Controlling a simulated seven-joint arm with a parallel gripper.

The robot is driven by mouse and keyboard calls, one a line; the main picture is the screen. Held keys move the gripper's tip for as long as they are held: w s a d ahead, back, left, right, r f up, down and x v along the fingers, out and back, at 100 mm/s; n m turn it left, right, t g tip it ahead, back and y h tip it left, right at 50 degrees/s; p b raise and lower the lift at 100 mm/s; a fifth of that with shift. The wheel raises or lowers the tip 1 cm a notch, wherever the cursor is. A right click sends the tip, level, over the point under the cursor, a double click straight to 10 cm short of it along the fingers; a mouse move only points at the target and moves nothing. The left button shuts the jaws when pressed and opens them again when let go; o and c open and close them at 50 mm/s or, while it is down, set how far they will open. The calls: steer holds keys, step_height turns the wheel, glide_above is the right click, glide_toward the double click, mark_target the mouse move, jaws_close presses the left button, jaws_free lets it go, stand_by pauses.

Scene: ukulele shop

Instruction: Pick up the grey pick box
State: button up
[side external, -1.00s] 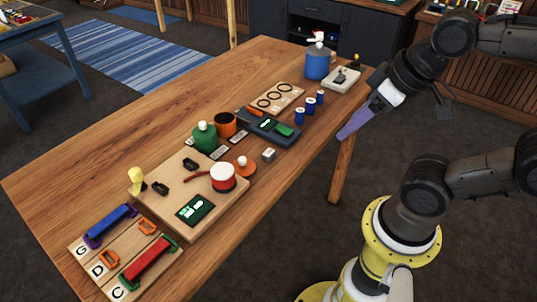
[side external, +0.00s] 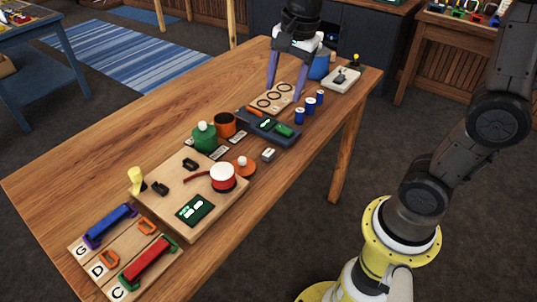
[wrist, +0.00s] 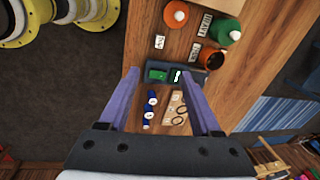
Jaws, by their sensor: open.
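A small light-grey box (side external: 268,155) with a dark mark on top, which looks like the grey pick box, sits on bare wood near the table's front edge. My gripper (side external: 284,91) is open and empty, pointing down over the far half of the table near the ring board. In the wrist view my gripper's purple fingers (wrist: 160,74) are spread, apart from the box.
A dark tray (side external: 281,142) holding green items lies beside the box, with an orange-based knob (side external: 243,167) on the other side. Several blue cylinders (side external: 299,116), a ring board (side external: 287,88), an orange cup (side external: 225,124) and a green bottle (side external: 204,137) stand nearby.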

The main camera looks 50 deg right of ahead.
steer(key=m+g, duration=0.1)
steer(key=g, duration=0.1)
glide_above(268, 152)
step_height(268, 152, down, 7)
steer(key=f, duration=0.8)
steer(key=shift+s+d+f, duration=0.2)
steer(key=shift+d+f, duration=0.05)
steer(key=shift+f, duration=0.05)
steer(key=shift+w+a+f, duration=0.1)
steer(key=shift+a+f, duration=0.05)
steer(key=shift+f, duration=1.25)
steer(key=shift+a+f, duration=0.1)
steer(key=shift+f, duration=1.3)
jaws_close()
